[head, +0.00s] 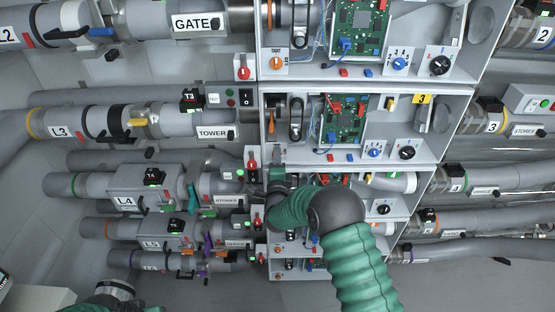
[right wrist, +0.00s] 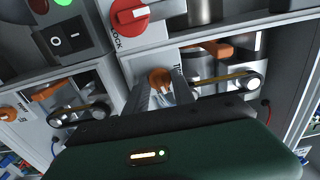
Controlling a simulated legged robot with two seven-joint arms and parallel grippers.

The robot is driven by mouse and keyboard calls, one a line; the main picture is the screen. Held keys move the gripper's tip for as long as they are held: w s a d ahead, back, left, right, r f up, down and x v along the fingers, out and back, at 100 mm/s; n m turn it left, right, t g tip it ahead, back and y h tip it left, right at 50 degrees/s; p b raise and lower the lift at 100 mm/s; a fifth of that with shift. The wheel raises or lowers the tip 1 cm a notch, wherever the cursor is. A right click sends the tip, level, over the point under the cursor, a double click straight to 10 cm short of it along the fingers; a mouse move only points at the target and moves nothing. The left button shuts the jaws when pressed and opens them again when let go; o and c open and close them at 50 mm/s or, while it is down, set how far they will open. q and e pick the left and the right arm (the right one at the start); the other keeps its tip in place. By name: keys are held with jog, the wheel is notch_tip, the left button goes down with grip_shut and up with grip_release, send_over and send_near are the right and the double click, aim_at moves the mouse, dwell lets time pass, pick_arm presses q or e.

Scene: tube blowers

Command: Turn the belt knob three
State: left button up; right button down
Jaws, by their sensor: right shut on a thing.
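The belt knob, a small orange knob (right wrist: 160,77) on a white panel with a partly hidden label, sits between the fingertips of my right gripper (right wrist: 163,90) in the right wrist view. The gripper is shut on it. In the head view my right gripper (head: 277,155) reaches the lower left corner of the bay with the yellow 3 sign (head: 422,99), and it hides the knob there. My green right arm covers the panels below. At the bottom left a part of my left arm shows, but its gripper is not in view.
A red lock knob (right wrist: 128,14) and a black rocker switch (right wrist: 68,40) are close by in the right wrist view. A drive belt (right wrist: 225,88) runs beside the gripper. In the head view, the bay above has its own orange knob (head: 277,63). Grey tubes (head: 170,120) run left.

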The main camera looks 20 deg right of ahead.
jog(key=shift+a+f, duration=0.35)
jog(key=shift+f, duration=0.05)
jog(key=n+b, duration=0.6)
jog(key=n, duration=0.3)
jog(key=n+b, duration=0.6)
jog(key=n, duration=0.3)
jog(key=shift+s+d+f, duration=0.15)
jog(key=shift+d+f, duration=0.05)
jog(key=shift+r, duration=0.2)
jog(key=c, duration=1.4)
grip_release()
jog(key=shift+o, duration=0.2)
